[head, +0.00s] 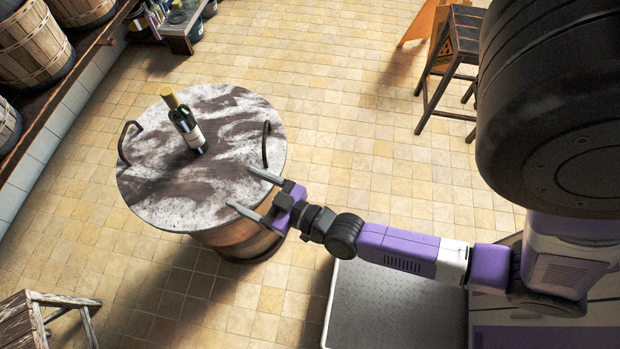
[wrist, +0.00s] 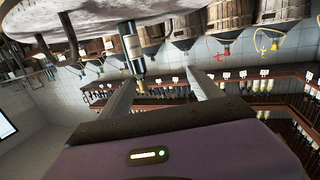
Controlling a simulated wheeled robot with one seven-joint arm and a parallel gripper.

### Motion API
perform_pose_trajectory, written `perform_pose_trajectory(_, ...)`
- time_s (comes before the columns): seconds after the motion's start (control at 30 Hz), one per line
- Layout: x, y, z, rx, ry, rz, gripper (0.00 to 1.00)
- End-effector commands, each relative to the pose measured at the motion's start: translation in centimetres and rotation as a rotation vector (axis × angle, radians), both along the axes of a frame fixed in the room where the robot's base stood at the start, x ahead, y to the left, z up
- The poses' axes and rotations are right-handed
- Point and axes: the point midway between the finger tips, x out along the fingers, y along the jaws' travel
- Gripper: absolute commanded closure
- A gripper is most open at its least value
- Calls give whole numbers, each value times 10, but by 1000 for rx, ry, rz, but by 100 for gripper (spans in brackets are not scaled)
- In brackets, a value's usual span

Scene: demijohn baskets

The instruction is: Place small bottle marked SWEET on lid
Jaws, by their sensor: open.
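A dark green bottle (head: 187,125) with a yellow top and a pale label stands upright on the round, mottled grey and brown lid (head: 225,115) of a wooden barrel. Its label is too small to read. My gripper (head: 239,187) is open and empty at the lid's right front edge, fingers pointing left, apart from the bottle. In the wrist view, which looks upside down, the bottle (wrist: 133,45) hangs from the lid (wrist: 180,8) at the top, just beyond the left finger; my gripper (wrist: 160,80) shows both fingers spread.
Two dark curved handles rise from the lid, one at its right (head: 265,145) near my gripper and one at its left (head: 126,145). A wooden stool (head: 455,60) stands at the upper right. A wooden rack (head: 90,50) with baskets lines the left wall.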

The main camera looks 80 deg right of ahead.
Motion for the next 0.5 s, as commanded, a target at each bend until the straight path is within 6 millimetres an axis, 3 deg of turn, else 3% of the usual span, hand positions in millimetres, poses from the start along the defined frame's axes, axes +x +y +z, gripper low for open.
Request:
perform_pose_trajectory(0.03, -23, 13, 9, 3, 20, 32, 26)
perform_pose_trajectory(0.2, -83, 48, 49, 18, 74, 126, 26)
perform_pose_trajectory(0.4, -137, 77, 105, 34, 138, 215, 26)
perform_pose_trajectory(0.5, -152, 84, 128, 40, 162, 243, 26)
